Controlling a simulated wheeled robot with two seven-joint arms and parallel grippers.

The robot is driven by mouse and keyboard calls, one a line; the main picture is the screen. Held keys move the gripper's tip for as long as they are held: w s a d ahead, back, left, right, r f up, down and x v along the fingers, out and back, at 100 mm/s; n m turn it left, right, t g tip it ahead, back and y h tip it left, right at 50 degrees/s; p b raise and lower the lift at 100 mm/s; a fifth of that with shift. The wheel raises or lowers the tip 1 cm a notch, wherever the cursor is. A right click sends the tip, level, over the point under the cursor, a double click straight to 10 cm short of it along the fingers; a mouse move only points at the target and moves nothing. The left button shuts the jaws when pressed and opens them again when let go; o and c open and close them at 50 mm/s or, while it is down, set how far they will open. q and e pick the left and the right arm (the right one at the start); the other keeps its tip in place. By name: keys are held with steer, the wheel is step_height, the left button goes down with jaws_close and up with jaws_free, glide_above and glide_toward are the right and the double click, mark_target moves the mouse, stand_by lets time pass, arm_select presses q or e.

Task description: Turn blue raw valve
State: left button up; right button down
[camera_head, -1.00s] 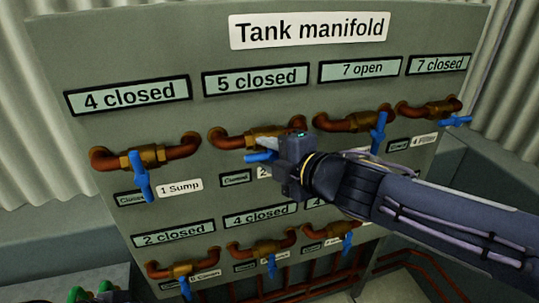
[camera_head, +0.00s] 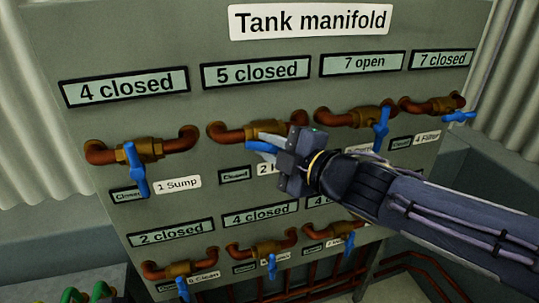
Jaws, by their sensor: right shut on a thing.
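The grey Tank manifold panel (camera_head: 205,115) carries brass valves with blue handles. The second valve in the top row (camera_head: 245,132) sits under a display reading "5 closed" (camera_head: 255,72). Its plate starts with "2 R", and my gripper hides the remainder. My right gripper (camera_head: 270,145) is shut on this valve's blue handle (camera_head: 259,146), which lies roughly sideways, with its left end showing. The gripper reaches in from the right and covers part of the valve. My left gripper is not in view.
Sump valve (camera_head: 137,152) is left of the held one, its handle hanging down. The "7 open" valve (camera_head: 365,117) and filter valve (camera_head: 440,105) are to the right. A lower row has more blue handles (camera_head: 272,266). Green rounded parts (camera_head: 100,291) show at bottom left.

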steer(key=m+t+b, duration=0.1)
steer(key=m+b, duration=0.1)
steer(key=b, duration=0.1)
steer(key=m+y+b, duration=0.1)
steer(key=m+b, duration=0.1)
steer(key=b, duration=0.1)
steer(key=m+t+y+b, duration=0.1)
steer(key=m+b, duration=0.2)
steer(key=shift+d+f+t+b, duration=0.1)
steer(key=shift+f+t+b, duration=0.2)
steer(key=shift+f+b, duration=0.1)
steer(key=shift+r+m+t+b, duration=0.3)
steer(key=shift+m+b, duration=0.4)
steer(key=shift+b, duration=0.35)
steer(key=c, duration=1.4)
jaws_free()
steer(key=shift+r, duration=0.1)
steer(key=shift+o, duration=0.2)
steer(key=shift+d+r, duration=0.1)
steer(key=shift+s+d, duration=0.1)
steer(key=v, duration=0.7)
steer(key=shift+f+p, duration=0.2)
steer(key=shift+p, duration=0.15)
